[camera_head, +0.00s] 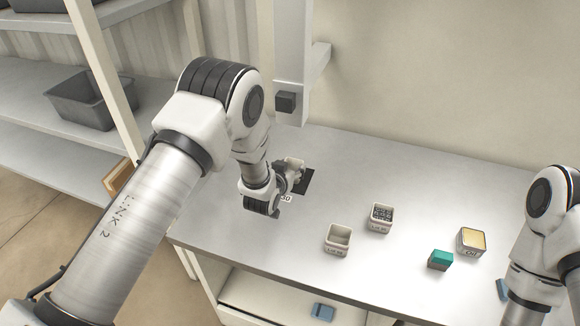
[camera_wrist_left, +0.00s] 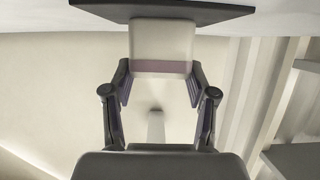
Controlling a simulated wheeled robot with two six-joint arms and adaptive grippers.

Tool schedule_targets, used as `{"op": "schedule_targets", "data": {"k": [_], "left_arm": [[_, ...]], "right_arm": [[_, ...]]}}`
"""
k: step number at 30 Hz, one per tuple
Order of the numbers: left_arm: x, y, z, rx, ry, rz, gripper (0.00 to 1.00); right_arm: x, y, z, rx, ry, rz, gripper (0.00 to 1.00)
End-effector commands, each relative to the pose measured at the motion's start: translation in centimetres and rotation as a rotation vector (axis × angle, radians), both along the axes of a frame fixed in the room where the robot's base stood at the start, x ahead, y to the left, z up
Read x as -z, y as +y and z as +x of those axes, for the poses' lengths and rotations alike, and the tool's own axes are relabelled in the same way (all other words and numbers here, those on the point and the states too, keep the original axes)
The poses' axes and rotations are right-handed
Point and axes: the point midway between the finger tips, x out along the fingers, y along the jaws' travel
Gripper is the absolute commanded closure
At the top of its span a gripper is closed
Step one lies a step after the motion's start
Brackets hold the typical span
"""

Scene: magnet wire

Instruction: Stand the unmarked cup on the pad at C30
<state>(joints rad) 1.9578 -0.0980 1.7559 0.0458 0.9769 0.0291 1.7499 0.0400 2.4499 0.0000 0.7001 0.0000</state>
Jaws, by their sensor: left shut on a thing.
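My left gripper (camera_head: 290,177) is at the dark pad (camera_head: 307,182), whose label reads "30" in the part that shows; the rest of the label is hidden by the gripper. In the left wrist view the gripper (camera_wrist_left: 160,88) is shut on a pale, plain cup (camera_wrist_left: 162,42) with a dull purple band. I see no mark on the side facing me. The dark pad (camera_wrist_left: 105,10) lies right against the cup's end in that view; whether they touch I cannot tell. My right arm is at the right edge, its gripper out of view.
A square pale cup (camera_head: 338,241), a cup with dark contents (camera_head: 380,217) and a cup with yellow contents (camera_head: 471,241) stand to the right on the table (camera_head: 400,180). A teal block (camera_head: 440,260) lies among them. A post (camera_head: 293,60) rises behind the pad.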

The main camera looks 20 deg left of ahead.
Motion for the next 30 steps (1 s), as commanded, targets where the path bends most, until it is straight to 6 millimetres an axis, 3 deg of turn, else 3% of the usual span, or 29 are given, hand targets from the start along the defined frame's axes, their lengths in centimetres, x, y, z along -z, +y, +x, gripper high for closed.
{"op": "schedule_targets", "data": {"k": [7,8,9,21,26,30], "left_arm": [[0.5,0.0,0.0,0.000,0.000,0.000,0.71],[0.3,0.0,0.0,0.000,0.000,0.000,0.32],[0.3,0.0,0.0,0.000,0.000,0.000,0.18],[-0.3,0.0,-0.2,0.000,0.000,0.000,0.18],[-1.2,0.1,-2.9,0.000,0.003,0.000,0.18],[-2.6,0.2,-6.4,0.000,0.003,0.001,0.18]], "right_arm": [[0.5,0.0,0.0,0.000,0.000,0.000,0.60],[0.3,0.0,0.0,0.000,0.000,0.000,0.60],[0.3,0.0,0.0,0.000,0.000,0.000,0.60],[-0.1,0.0,0.0,0.000,0.000,0.000,0.60],[0.2,0.0,0.0,0.000,0.000,0.000,0.60],[0.4,0.0,0.0,0.000,0.000,0.000,0.60]]}}
